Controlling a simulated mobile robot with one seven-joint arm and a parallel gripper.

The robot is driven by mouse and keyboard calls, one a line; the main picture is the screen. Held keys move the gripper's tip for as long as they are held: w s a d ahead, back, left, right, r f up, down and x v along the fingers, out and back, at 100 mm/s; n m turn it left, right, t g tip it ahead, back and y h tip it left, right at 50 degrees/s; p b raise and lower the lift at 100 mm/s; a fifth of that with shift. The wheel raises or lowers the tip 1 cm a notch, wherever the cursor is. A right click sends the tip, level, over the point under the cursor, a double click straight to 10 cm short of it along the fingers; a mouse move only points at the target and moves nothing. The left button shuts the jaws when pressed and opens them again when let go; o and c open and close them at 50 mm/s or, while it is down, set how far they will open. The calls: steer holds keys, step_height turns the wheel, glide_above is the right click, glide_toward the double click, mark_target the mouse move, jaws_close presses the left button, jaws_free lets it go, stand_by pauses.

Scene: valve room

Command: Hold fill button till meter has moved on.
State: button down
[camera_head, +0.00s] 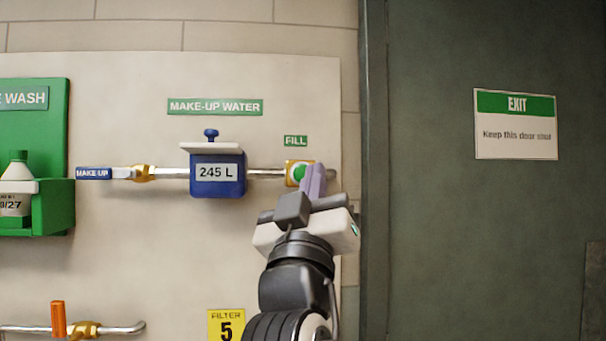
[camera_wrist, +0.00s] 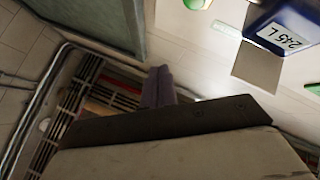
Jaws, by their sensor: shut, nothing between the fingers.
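The green fill button (camera_head: 299,174) sits in a yellow housing (camera_head: 291,167) on the wall panel, under a green FILL label (camera_head: 296,141). The blue meter (camera_head: 218,185) to its left reads 245 L; it also shows tilted in the wrist view (camera_wrist: 281,38). My gripper (camera_head: 314,179) is shut and empty, its purple fingers just right of the button and overlapping the housing's right side. I cannot tell whether the fingertips touch the button. In the wrist view my shut fingers (camera_wrist: 159,86) stand up behind the dark gripper body.
A pipe (camera_head: 265,173) runs between the meter and the button. A make-up valve (camera_head: 142,173) is at left, beside a green eye-wash holder (camera_head: 52,205). A yellow FILTER 5 sign (camera_head: 226,325) is below. A dark door (camera_head: 480,230) with an EXIT sign (camera_head: 516,124) is at right.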

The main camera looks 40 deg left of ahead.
stand_by(0.3)
steer(key=w+a, duration=0.5)
steer(key=a, duration=0.1)
steer(key=shift+w+a+p, duration=0.35)
steer(key=shift+w+a, duration=0.1)
steer(key=shift+w, duration=0.05)
stand_by(1.9)
steer(key=shift+w+a, duration=0.15)
steer(key=shift+a, duration=0.1)
steer(key=shift+w+a, duration=0.35)
steer(key=shift+a, duration=0.05)
stand_by(0.9)
steer(key=shift+d, duration=0.1)
stand_by(0.7)
steer(key=shift+s+d, duration=0.6)
steer(key=shift+d, duration=0.05)
steer(key=shift+s+d+b, duration=0.4)
steer(key=shift+s+d, duration=1.25)
steer(key=shift+d, duration=0.25)
